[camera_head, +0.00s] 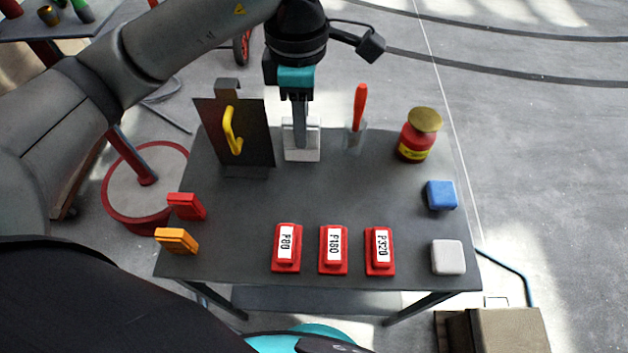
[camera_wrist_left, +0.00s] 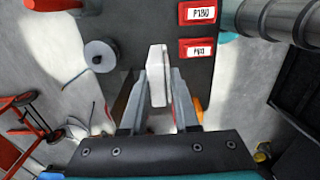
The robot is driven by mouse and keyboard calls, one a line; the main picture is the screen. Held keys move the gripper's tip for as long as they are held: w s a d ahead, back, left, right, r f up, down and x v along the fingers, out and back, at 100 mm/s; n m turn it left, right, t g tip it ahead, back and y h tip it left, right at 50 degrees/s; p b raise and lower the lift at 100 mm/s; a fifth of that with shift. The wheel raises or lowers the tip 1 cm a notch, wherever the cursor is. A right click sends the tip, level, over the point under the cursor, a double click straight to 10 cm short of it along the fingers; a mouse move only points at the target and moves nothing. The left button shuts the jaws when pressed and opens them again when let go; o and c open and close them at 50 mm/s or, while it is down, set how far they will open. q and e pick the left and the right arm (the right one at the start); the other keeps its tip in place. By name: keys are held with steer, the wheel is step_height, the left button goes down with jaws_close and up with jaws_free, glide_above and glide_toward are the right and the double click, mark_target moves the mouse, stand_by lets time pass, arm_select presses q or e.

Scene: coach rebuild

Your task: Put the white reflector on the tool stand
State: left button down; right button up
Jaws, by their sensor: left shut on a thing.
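My left gripper (camera_head: 301,128) points down over the back part of a grey table (camera_head: 350,190). It is shut on the white reflector (camera_head: 302,153), which also shows upright between the fingers in the left wrist view (camera_wrist_left: 157,75). I cannot tell whether the reflector touches the tabletop. A red reflector (camera_head: 186,206) and an orange one (camera_head: 177,240) stand at the table's left edge. I cannot tell which thing is the tool stand. My right gripper is not in view.
A dark upright board with a yellow hook (camera_head: 232,130) stands left of the gripper. A red screwdriver (camera_head: 359,105) in a clear holder and a red jar (camera_head: 419,140) stand to the right. Sanding blocks (camera_head: 333,250) line the front. Blue (camera_head: 441,195) and white (camera_head: 448,257) blocks lie right. The table's middle is clear.

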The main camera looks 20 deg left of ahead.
arm_select(q)
steer(key=shift+f+b, duration=1.35)
steer(key=shift+f, duration=7.55)
steer(key=shift+f, duration=0.1)
steer(key=c, duration=1.1)
jaws_free()
steer(key=shift+f, duration=0.1)
steer(key=o, duration=0.4)
steer(key=shift+o, duration=0.2)
